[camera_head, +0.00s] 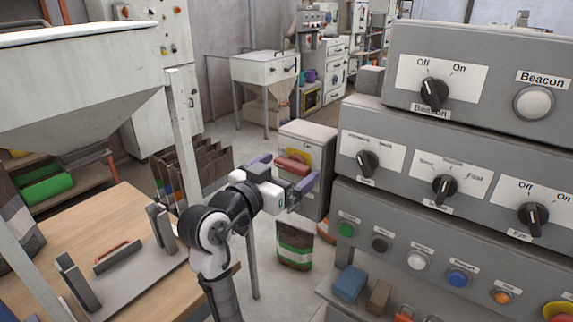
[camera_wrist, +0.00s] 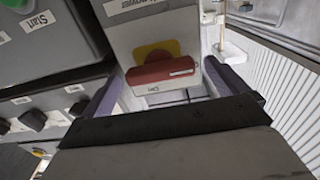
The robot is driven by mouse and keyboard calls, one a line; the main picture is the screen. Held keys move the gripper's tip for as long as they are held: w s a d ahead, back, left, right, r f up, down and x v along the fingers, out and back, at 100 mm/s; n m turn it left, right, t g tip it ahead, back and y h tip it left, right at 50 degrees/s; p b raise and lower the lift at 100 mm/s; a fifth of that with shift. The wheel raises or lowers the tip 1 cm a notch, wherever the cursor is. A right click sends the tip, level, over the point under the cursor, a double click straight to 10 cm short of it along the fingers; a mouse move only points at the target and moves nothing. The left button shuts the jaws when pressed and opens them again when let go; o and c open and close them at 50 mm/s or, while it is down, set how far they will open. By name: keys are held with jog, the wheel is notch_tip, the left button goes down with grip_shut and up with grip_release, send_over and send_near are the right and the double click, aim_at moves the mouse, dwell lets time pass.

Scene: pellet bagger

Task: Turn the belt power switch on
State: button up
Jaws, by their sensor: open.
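The belt power switch is a red bar handle (camera_head: 292,165) on a yellow plate (camera_head: 299,154), set on the face of a grey box (camera_head: 312,133). In the wrist view the red handle (camera_wrist: 163,73) lies crosswise, nearly level in the picture, in front of the yellow plate (camera_wrist: 154,51). A partly cut-off label above it ends in "Power", and a small label sits below it. My gripper (camera_head: 284,173) is open, with its purple fingers spread on either side of the handle. In the wrist view a gap shows between each finger and the handle; I cannot tell the remaining depth.
A tiered grey control panel (camera_head: 440,185) with knobs and buttons stands close on the right. A wooden table (camera_head: 125,205) with a metal fixture and a hopper (camera_head: 75,85) are on the left. Bags (camera_head: 294,245) stand on the floor below my gripper.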

jog(key=shift+w+d, duration=0.2)
jog(key=shift+w, duration=0.05)
jog(key=c, duration=1)
